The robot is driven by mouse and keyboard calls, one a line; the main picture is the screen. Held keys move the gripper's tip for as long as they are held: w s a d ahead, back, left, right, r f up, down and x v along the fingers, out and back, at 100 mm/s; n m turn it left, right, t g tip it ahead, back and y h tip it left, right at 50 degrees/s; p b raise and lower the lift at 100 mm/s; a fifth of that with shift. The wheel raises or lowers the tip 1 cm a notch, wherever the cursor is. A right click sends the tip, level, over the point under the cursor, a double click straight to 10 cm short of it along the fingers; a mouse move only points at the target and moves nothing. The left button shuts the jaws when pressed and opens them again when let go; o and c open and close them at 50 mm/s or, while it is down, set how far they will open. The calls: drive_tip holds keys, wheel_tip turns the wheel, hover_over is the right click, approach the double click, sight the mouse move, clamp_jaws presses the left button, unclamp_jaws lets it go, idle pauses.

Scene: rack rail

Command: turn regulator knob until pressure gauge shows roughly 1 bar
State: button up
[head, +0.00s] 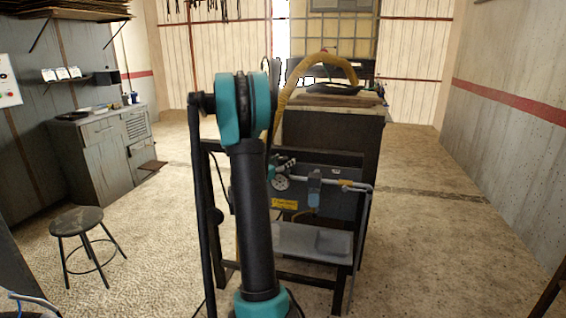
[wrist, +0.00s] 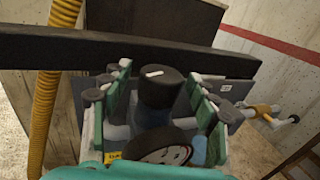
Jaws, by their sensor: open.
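The regulator knob (wrist: 160,90) is a dark cylinder with a short white mark on top, in the middle of the wrist view. My gripper (wrist: 160,100) is open, with one finger on each side of the knob and visible gaps between them. The pressure gauge (wrist: 166,152) is below the knob, round with a black rim and a pale face with some red. It is steeply angled and I cannot read its needle. In the head view the gauge (head: 280,183) is a small dial just right of my arm. My gripper (head: 284,165) is just above it there, and the knob cannot be made out.
A dark frame bar (wrist: 130,50) crosses behind the gripper in the wrist view. A yellow hose (wrist: 50,95) hangs at left. A pipe with a valve (wrist: 265,113) sticks out at right. A grey panel (head: 340,210) carries the fittings. A stool (head: 77,222) stands at left on open floor.

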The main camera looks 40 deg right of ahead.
drive_tip(key=v, duration=1.1)
drive_tip(key=shift+a, duration=0.35)
drive_tip(key=shift+s, duration=0.1)
drive_tip(key=s+a+f+m+y, duration=0.5)
drive_tip(key=s+a+m, duration=0.2)
drive_tip(key=a, duration=0.3)
drive_tip(key=s+a+f+m+g+y, duration=0.1)
drive_tip(key=s+a+f+m+y, duration=0.5)
drive_tip(key=a, duration=0.4)
drive_tip(key=s+a+f+m+g+y, duration=0.1)
drive_tip(key=s+a+f+m+y, duration=0.5)
drive_tip(key=s+a+m, duration=0.3)
drive_tip(key=shift+s+a, duration=0.75)
drive_tip(key=shift+a, duration=0.35)
drive_tip(key=shift+d+f, duration=0.1)
